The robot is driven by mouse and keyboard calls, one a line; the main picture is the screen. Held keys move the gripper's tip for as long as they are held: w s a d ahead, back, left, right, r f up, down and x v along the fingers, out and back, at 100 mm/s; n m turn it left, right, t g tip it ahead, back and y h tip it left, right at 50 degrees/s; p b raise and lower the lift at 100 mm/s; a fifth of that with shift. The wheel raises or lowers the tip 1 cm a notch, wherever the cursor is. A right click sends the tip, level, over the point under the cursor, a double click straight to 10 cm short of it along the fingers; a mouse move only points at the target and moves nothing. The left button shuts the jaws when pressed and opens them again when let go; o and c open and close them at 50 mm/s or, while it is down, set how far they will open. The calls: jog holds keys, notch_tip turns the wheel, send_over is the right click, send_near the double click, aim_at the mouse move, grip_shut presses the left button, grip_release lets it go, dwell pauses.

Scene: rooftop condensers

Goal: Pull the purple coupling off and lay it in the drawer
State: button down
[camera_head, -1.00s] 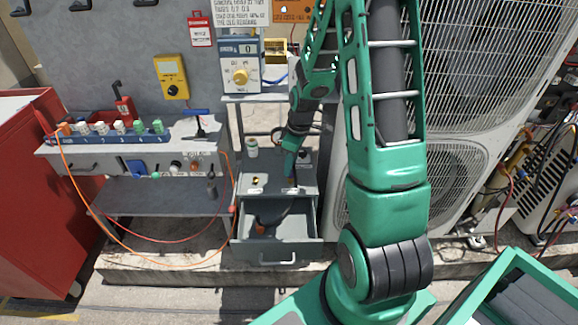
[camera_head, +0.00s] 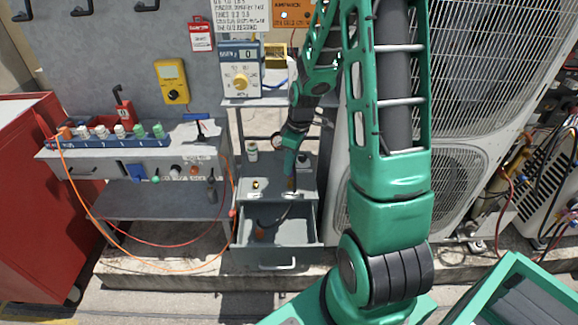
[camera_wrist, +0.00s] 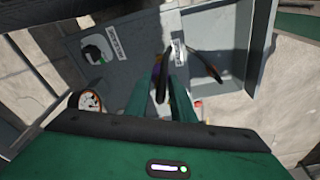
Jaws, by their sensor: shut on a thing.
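My gripper (camera_head: 290,184) is low over the small grey cabinet, just behind its open drawer (camera_head: 268,257). In the wrist view my gripper (camera_wrist: 160,84) has its two green fingers close together. They are shut on a narrow dark piece with a purple tint, the purple coupling (camera_wrist: 157,72), mostly hidden by the fingers. A dark curved strip shows inside the drawer in the head view; I cannot tell if it is a hose or a shadow.
A brass fitting (camera_head: 256,184) sits on the cabinet top. A gauge (camera_wrist: 88,101) shows beside my fingers in the wrist view. A workbench (camera_head: 130,157) with trailing orange cables is on the left. A condenser unit (camera_head: 455,185) stands close on the right.

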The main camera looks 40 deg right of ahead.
jog(key=shift+r, duration=0.9)
jog(key=shift+r, duration=0.1)
